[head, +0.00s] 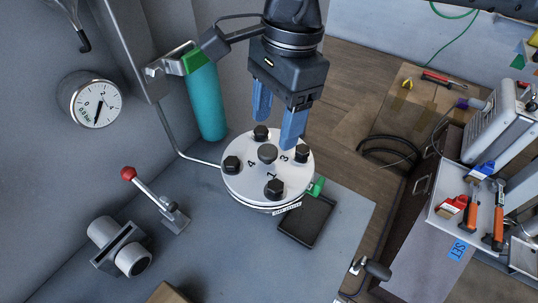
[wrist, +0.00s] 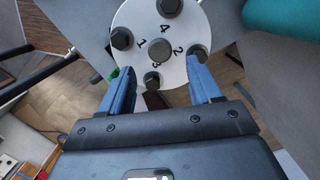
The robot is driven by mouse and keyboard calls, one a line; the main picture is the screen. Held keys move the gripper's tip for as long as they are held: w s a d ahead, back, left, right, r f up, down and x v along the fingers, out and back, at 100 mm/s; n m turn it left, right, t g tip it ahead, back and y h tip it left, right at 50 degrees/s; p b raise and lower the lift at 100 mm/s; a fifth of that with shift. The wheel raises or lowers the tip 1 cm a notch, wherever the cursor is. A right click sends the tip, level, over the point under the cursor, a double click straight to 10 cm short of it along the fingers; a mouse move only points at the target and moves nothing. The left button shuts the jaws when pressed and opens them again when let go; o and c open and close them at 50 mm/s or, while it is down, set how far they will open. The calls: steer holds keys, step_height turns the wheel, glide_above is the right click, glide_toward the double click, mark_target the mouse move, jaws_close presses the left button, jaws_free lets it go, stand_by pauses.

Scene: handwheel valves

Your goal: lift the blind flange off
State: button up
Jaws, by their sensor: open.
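The blind flange (head: 243,187) is a round white disc, lying face up on its seat above the grey bench. It carries a dark central knob (head: 267,153) and dark hex bolts around it, with stamped numbers. In the wrist view the flange (wrist: 178,72) fills the top middle, with its knob (wrist: 159,49) between the finger lines. My gripper (head: 275,131) has blue fingers, points down over the flange's far side and is open and empty. The wrist view shows its fingertips (wrist: 158,70) spread over the disc near two bolts; contact cannot be told.
A teal cylinder (head: 206,100) stands close left of my gripper. A red-knobbed lever (head: 150,192), a pipe fitting (head: 121,247) and a gauge (head: 95,100) are further left. A dark shallow tray (head: 306,220) lies right of the flange. Tools lie on the right-hand cart.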

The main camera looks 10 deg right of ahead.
mark_target(268, 150)
steer(key=shift+s+a+f+p, duration=0.1)
steer(key=shift+a+f+p, duration=0.15)
steer(key=shift+f, duration=0.6)
steer(key=shift+a+f+p, duration=0.1)
steer(key=shift+f+p, duration=0.15)
steer(key=shift+f, duration=0.6)
steer(key=shift+s+a+f+p, duration=0.1)
steer(key=shift+a+f+p, duration=0.15)
steer(key=shift+f, duration=0.6)
jaws_close()
steer(key=shift+r, duration=0.1)
